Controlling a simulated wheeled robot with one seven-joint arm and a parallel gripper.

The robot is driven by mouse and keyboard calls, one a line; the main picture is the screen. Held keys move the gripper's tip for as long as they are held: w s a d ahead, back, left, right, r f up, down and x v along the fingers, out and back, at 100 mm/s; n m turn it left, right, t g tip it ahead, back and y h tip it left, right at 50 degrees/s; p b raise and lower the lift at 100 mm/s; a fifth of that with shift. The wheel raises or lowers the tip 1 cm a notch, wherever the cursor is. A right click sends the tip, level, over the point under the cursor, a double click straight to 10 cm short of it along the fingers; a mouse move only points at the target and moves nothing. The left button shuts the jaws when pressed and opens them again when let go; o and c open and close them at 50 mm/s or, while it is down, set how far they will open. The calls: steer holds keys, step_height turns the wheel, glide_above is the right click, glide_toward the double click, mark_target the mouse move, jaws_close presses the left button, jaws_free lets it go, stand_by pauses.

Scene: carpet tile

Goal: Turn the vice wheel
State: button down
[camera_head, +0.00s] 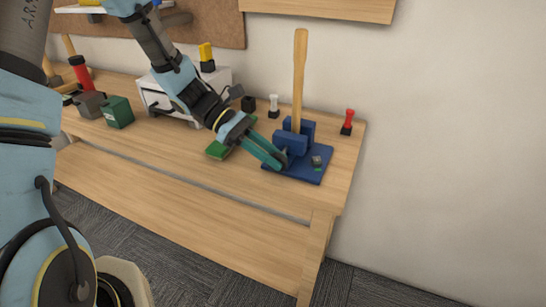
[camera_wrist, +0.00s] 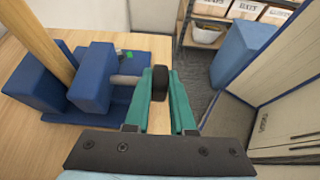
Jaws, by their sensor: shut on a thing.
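The blue vice (camera_head: 313,165) stands near the right end of the wooden bench, and its blue body (camera_wrist: 92,75) fills the left of the wrist view. A wooden handle (camera_head: 299,80) stands upright between its jaws. A grey screw (camera_wrist: 124,80) runs from the vice to the dark vice wheel (camera_wrist: 160,80). My gripper (camera_head: 280,161) reaches the vice from the left in the head view. In the wrist view its teal fingers (camera_wrist: 160,92) are shut on the wheel, one on each side. In the head view the fingers mostly hide the wheel.
A green block (camera_head: 218,150) lies on the bench beside my gripper. A red-topped item (camera_head: 348,121) and a white-topped item (camera_head: 274,106) stand behind the vice. A green box (camera_head: 118,112) is farther left. The bench front (camera_head: 200,173) is clear.

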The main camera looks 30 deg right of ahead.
stand_by(0.4)
steer(key=c, duration=0.8)
jaws_free()
steer(key=shift+o, duration=0.2)
steer(key=shift+w, duration=0.1)
steer(key=b+v, duration=0.1)
steer(key=v, duration=0.9)
steer(key=shift+w+a+r+b, duration=0.15)
steer(key=shift+w+a+b, duration=0.1)
steer(key=shift+b, duration=0.1)
